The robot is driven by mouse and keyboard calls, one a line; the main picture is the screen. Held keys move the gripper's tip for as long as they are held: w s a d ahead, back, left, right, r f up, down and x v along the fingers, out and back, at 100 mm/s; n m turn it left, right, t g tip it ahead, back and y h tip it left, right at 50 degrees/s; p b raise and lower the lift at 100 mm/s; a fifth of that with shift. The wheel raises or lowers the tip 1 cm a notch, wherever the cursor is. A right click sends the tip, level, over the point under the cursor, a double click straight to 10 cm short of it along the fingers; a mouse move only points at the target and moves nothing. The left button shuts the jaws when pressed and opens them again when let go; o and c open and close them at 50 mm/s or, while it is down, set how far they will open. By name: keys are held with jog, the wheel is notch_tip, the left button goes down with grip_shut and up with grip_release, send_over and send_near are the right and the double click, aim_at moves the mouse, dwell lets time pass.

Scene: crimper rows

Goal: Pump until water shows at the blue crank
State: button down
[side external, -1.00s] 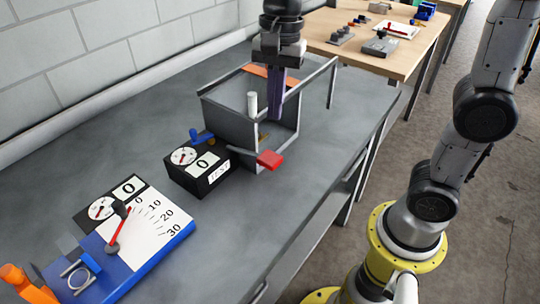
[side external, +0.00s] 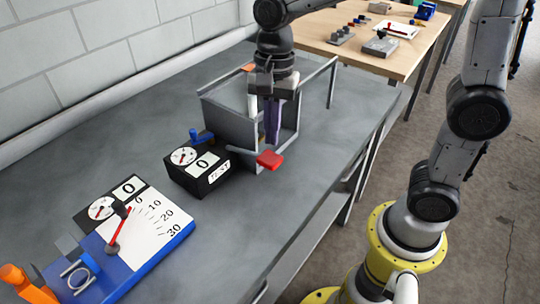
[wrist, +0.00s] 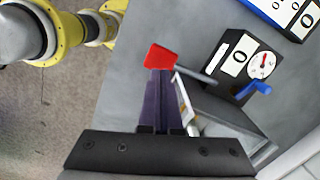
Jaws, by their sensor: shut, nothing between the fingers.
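The red pad is also in the wrist view (wrist: 160,57). My gripper (side external: 272,142) is shut and empty, with purple fingers pointing down close behind the red pad. In the wrist view my fingertips (wrist: 160,72) overlap the pad's edge; I cannot tell whether they touch it.
A white cylinder (side external: 252,105) stands in the grey box, partly hidden by my gripper. A blue-based panel (side external: 150,245) with a red pointer and scale lies at front left. A wooden table (side external: 400,62) with small items is behind. Bare bench lies between the devices.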

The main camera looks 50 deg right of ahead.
aim_at(270, 153)
jog(key=shift+a+f, duration=0.15)
jog(key=shift+f, duration=1.05)
jog(key=shift+f, duration=2.15)
jog(key=shift+w, duration=0.1)
